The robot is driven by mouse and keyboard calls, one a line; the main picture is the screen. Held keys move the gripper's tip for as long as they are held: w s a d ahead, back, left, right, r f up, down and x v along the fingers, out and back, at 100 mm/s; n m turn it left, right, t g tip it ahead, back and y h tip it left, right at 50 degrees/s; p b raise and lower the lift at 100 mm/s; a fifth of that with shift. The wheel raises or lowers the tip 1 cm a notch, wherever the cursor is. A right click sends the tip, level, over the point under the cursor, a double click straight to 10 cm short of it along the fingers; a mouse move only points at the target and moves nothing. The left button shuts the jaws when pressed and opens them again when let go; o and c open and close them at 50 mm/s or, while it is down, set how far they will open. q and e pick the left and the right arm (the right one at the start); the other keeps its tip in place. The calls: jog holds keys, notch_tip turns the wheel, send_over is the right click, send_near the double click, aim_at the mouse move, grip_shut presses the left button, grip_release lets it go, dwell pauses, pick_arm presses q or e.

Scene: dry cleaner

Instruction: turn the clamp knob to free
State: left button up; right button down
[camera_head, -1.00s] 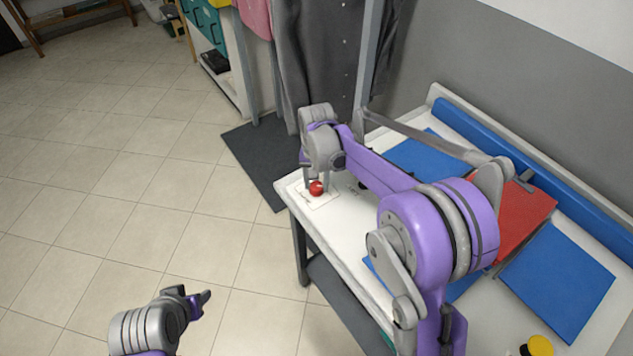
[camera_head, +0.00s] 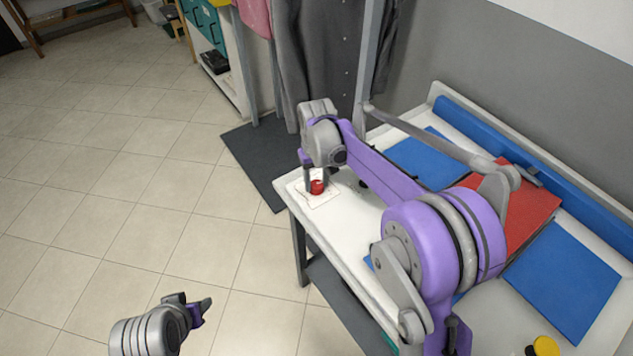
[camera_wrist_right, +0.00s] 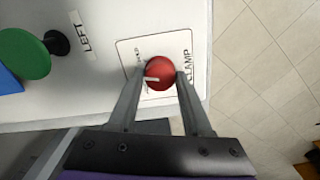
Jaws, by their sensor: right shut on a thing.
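The clamp knob is a red round knob (camera_head: 317,187) with a pale pointer line, on a white labelled plate (camera_head: 322,202) at the near left corner of the table. In the right wrist view the knob (camera_wrist_right: 160,74) sits between the two fingers of my right gripper (camera_wrist_right: 158,82), which is shut on it. The word "CLAMP" shows on the plate at right; the other label is partly hidden by a finger. In the head view my right gripper (camera_head: 317,180) points down over the knob. My left gripper (camera_head: 203,309) is over the floor at the lower left, away from the table; its opening is unclear.
The white table (camera_head: 350,235) carries blue pads (camera_head: 565,280) and a red pad (camera_head: 520,205). A green round knob (camera_wrist_right: 25,54) stands by a "LEFT" label in the wrist view. A yellow-topped item (camera_head: 545,346) is at lower right. Dark clothes (camera_head: 320,60) hang behind.

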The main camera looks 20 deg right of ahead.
aim_at(316, 184)
jog(key=n+b, duration=0.1)
jog(key=n, duration=0.5)
jog(key=shift+n, duration=0.3)
jog(key=n, duration=0.5)
jog(key=shift+b, duration=0.35)
jog(key=shift+n, duration=0.3)
jog(key=shift+c, duration=1.7)
grip_release()
notch_tip(316, 184, up, 11)
jog(key=shift+p, duration=0.3)
jog(key=shift+f, duration=0.1)
